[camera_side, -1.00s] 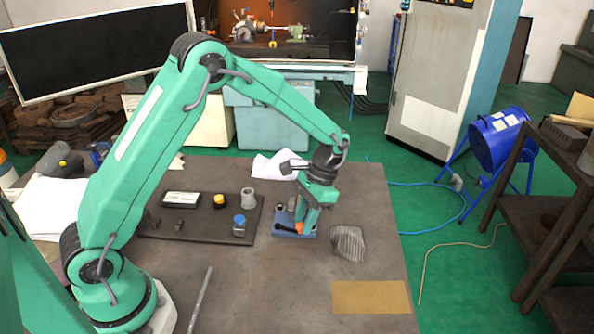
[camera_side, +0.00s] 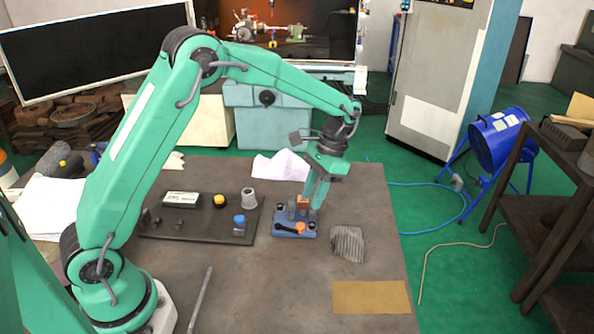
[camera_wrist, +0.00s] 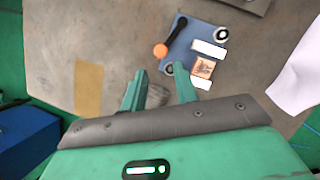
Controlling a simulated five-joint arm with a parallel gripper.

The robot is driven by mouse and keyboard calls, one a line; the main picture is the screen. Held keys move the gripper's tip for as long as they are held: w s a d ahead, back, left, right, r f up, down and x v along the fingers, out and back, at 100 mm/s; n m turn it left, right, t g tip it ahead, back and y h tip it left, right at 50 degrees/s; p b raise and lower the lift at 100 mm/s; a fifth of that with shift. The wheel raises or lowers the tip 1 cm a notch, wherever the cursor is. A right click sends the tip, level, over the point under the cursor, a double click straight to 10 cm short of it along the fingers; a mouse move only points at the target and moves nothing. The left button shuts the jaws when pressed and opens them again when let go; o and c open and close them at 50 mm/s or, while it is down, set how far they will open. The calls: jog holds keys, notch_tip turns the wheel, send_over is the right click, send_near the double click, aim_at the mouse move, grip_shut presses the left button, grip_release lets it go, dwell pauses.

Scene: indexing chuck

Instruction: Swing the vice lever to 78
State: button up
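The vice is a small blue base (camera_side: 307,217) on the table, also in the wrist view (camera_wrist: 181,48). Its black lever (camera_side: 286,227) lies across the front and ends in an orange knob (camera_side: 300,228). In the wrist view the lever (camera_wrist: 177,30) slants down-left to the knob (camera_wrist: 160,50). A copper-coloured block (camera_wrist: 201,69) sits between two pale jaws. My gripper (camera_wrist: 161,69) is open and empty. Its two fingers are apart, with the knob beyond their tips. In the side view my gripper (camera_side: 316,203) is above the vice's back right, apart from the knob. Any lever scale is unreadable.
A dark plate (camera_side: 190,228) with a blue-topped part (camera_side: 239,224), a yellow button (camera_side: 219,200) and a grey cup (camera_side: 249,198) lies left of the vice. A striped grey lump (camera_side: 348,243) is close on the right. A tan sheet (camera_side: 370,297) lies at front right.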

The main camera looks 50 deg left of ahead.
jog(key=shift+w+r, duration=0.15)
jog(key=shift+r, duration=0.3)
jog(key=c, duration=0.4)
jog(key=shift+r, duration=0.15)
grip_shut()
jog(key=shift+w+a+r+n+t, duration=0.15)
jog(key=shift+w+r+n+t, duration=0.25)
jog(key=shift+r+n, duration=0.35)
jog(key=shift+w+a+r+n+t, duration=0.1)
jog(key=shift+w+r+n+t, duration=0.15)
jog(key=shift+r+n+t, duration=0.4)
